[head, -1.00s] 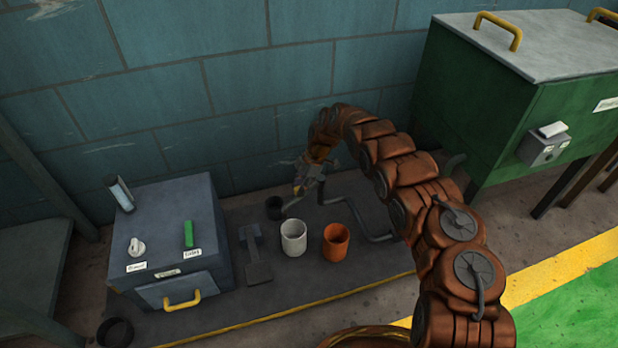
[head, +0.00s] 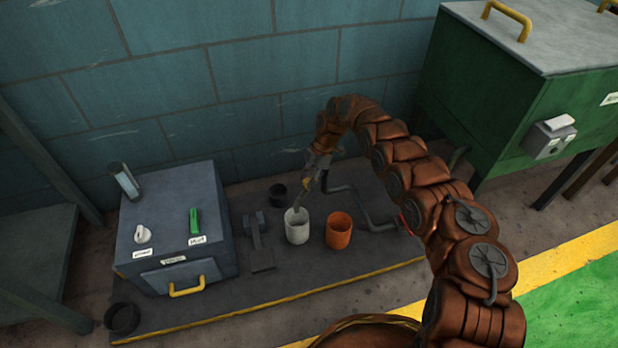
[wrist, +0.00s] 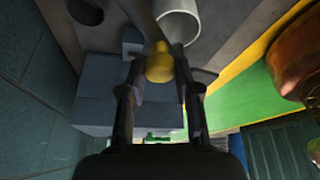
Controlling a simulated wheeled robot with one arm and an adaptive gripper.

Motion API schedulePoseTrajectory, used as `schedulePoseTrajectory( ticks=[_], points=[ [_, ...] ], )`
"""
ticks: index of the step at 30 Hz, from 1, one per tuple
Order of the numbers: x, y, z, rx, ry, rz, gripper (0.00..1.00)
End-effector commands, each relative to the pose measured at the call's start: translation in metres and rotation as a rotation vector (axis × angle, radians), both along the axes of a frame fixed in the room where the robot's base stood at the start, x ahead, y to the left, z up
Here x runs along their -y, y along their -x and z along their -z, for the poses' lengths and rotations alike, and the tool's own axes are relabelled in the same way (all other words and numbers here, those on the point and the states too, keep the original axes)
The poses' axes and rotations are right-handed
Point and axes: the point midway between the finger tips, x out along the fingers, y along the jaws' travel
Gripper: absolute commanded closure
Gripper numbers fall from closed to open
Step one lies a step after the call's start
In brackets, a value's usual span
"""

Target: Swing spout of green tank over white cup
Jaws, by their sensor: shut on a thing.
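The green tank (head: 490,110) stands at the right, with a dark bent pipe (head: 372,212) running from it along the mat. The grey spout (head: 301,198) slants down left, and its tip appears over the mouth of the white cup (head: 297,231). My gripper (head: 312,174) is at the spout's upper end. In the wrist view, my gripper (wrist: 159,70) is shut on a yellow knob (wrist: 160,62), with the white cup (wrist: 178,20) just beyond it. My arm and fingers hide part of the spout. The exact height of the tip above the cup is hard to tell.
An orange cup (head: 338,236) stands right of the white cup. A black cup (head: 278,194) is behind it to the left. A grey box (head: 180,235) with a green switch is at the left. The wall is close behind my gripper.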

Motion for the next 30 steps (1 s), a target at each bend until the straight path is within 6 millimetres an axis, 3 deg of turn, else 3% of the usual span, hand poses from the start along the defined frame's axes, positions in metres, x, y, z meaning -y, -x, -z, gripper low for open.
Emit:
schedulePoseTrajectory(
  ticks=[1,2,8,20,30],
  points=[
    [0.000,0.001,0.001,-0.002,0.000,-0.001,1.00],
    [0.000,0.001,0.001,-0.002,0.000,-0.001,0.66],
    [0.000,0.000,0.001,-0.001,-0.001,0.001,0.45],
    [0.002,-0.001,-0.004,0.001,-0.001,0.003,0.44],
    [0.019,-0.015,-0.055,0.006,-0.003,0.004,0.44]
  ],
)
